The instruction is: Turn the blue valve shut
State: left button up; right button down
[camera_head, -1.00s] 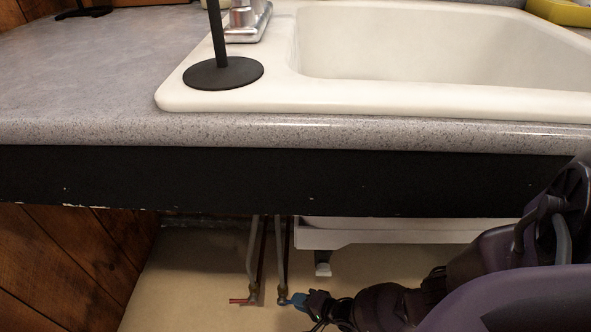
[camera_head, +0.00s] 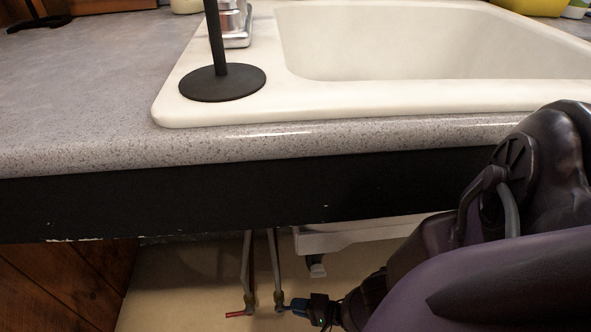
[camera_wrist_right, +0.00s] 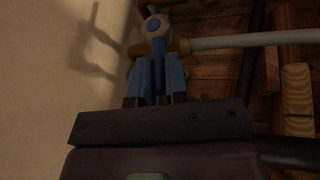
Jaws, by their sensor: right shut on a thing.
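The blue valve (camera_head: 283,308) sits low under the counter, at the bottom of a thin supply pipe. Its handle points right in the head view. In the right wrist view, the valve's round blue-and-white hub (camera_wrist_right: 154,26) and its blue lever (camera_wrist_right: 158,68) show, with the lever between the two blue fingers. My right gripper (camera_head: 299,306) is shut on the lever; its fingers also show in the right wrist view (camera_wrist_right: 157,82). The fingers partly hide the lever. My left gripper is in neither view.
A red-handled valve (camera_head: 237,314) is just left of the blue one on a second pipe. Above are the dark counter front (camera_head: 200,205) and the white sink (camera_head: 180,115).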

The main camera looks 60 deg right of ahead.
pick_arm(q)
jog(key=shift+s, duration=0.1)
pick_arm(e)
jog(key=shift+r, duration=0.1)
jog(key=c, duration=1.1)
grip_release()
jog(key=shift+s, duration=0.2)
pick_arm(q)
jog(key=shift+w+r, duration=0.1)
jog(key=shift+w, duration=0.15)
pick_arm(e)
jog(key=shift+s, duration=0.1)
jog(key=shift+s+d+r, duration=0.15)
jog(key=shift+s, duration=0.1)
pick_arm(q)
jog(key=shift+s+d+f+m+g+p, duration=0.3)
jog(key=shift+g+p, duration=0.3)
jog(key=shift+p, duration=0.7)
pick_arm(e)
jog(key=shift+v, duration=5)
